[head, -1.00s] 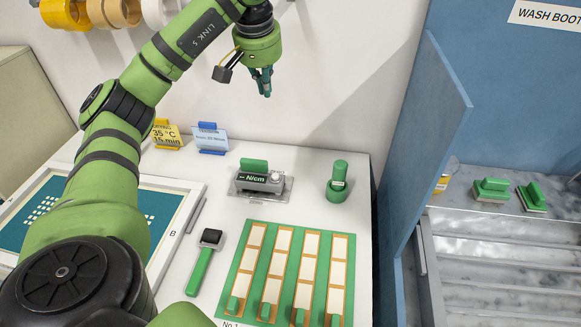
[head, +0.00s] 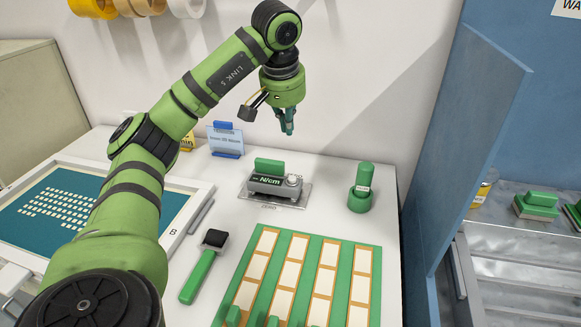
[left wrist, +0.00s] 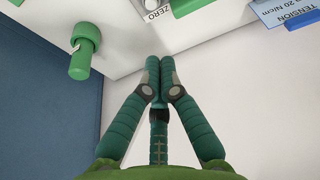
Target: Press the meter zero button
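The meter (head: 265,184) is a grey box with a green handle and an "N/cm" display, standing on a clear plate on the white table. A round silver knob (head: 293,180) sits at its right end; I cannot tell whether this is the zero button. My left gripper (head: 288,130) hangs above and behind the meter, fingers pointing down, touching nothing. The left wrist view shows its fingertips (left wrist: 159,62) together and empty. My right gripper is not in view.
A green cylinder-shaped tool (head: 361,190) stands right of the meter. A black-headed roller (head: 205,262) and a green board (head: 258,232) with pale strips lie in front. A blue sign (head: 226,139) stands behind left. A blue panel (head: 468,150) rises at the right.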

